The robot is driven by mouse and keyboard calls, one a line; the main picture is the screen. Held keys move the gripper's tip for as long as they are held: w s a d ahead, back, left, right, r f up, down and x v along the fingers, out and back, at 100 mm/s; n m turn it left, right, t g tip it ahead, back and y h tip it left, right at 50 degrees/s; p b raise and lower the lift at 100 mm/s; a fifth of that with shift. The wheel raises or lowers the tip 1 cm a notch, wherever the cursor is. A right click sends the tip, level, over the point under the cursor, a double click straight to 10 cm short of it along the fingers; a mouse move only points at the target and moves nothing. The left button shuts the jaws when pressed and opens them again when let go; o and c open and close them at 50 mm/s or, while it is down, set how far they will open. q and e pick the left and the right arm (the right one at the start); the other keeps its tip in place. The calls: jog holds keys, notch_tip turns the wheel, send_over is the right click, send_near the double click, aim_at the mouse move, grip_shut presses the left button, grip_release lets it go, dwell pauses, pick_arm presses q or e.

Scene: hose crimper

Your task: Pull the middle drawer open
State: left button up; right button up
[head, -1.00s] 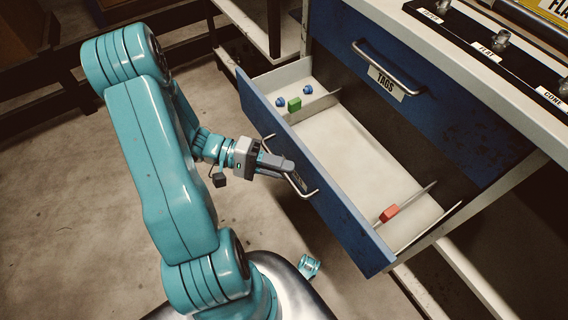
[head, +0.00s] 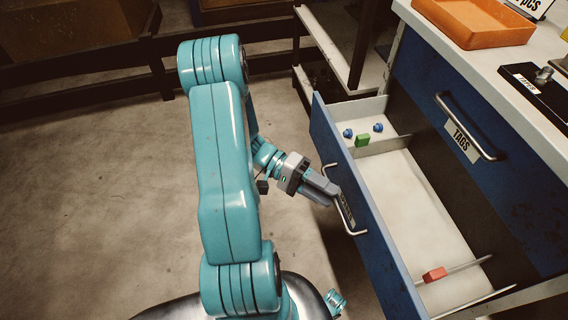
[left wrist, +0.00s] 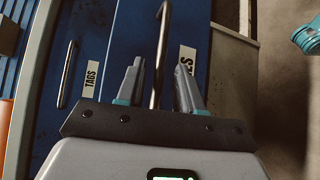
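The open drawer (head: 385,262) has a blue front and a pale inside, and is pulled well out of the cabinet under the closed drawer marked TAGS (head: 460,137). Its metal bar handle (head: 349,218) also shows in the left wrist view (left wrist: 161,50). My left gripper (head: 334,190) is at this handle. In the left wrist view its two fingers (left wrist: 158,85) stand apart, one on each side of the bar, with gaps visible. The drawer's label is partly hidden by a finger.
Small blue parts (head: 378,127), a green block (head: 362,140) and a red block (head: 434,274) lie in the drawer. An orange tray (head: 475,22) stands on the worktop. The floor (head: 90,190) at the left is clear.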

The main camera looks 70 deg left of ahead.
pick_arm(q)
jog(key=p+v, duration=0.2)
jog(key=v, duration=1.1)
jog(key=shift+s+a, duration=0.15)
jog(key=shift+r, duration=0.1)
